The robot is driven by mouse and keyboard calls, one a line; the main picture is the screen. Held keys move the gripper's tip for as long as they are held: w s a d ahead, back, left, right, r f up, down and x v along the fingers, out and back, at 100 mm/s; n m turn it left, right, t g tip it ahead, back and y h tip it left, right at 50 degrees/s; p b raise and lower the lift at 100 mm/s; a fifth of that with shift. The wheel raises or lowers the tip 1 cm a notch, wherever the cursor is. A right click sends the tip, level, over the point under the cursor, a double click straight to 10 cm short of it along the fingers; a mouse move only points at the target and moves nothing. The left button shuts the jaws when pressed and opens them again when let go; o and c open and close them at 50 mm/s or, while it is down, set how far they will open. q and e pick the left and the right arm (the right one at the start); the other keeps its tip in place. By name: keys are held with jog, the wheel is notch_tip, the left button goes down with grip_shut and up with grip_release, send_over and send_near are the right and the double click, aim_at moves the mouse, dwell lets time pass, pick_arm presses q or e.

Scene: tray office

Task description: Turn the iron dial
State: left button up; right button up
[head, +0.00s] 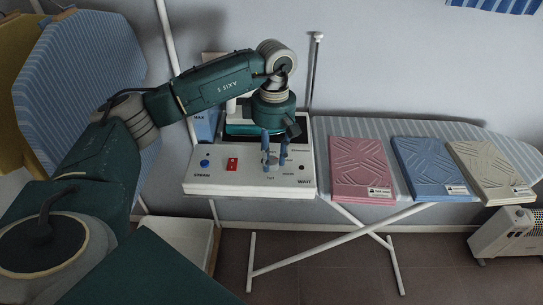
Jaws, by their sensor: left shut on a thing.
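The iron dial (271,163) is a small pale knob on the sloped white front panel of the ironing station (210,176). My left gripper (272,160) comes down over it from above, with blue fingers on either side, shut on the dial. The panel also has a blue knob (204,162) marked STEAM at left, a red switch (232,164) and a dark round spot (301,167) above the word WAIT at right. A teal iron (240,129) sits behind the panel, partly hidden by my gripper. My right gripper is not in view.
A striped ironing board (345,124) extends right from the station. A thin upright pole (313,70) stands behind. A white heater (505,235) is on the floor at right.

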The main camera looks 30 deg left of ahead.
aim_at(273, 159)
pick_arm(q)
jog(key=o, duration=1.2)
jog(key=shift+d, duration=0.1)
jog(key=shift+c, duration=0.2)
jog(key=shift+r, duration=0.1)
notch_tip(273, 159, up, 12)
jog(key=shift+w, duration=0.35)
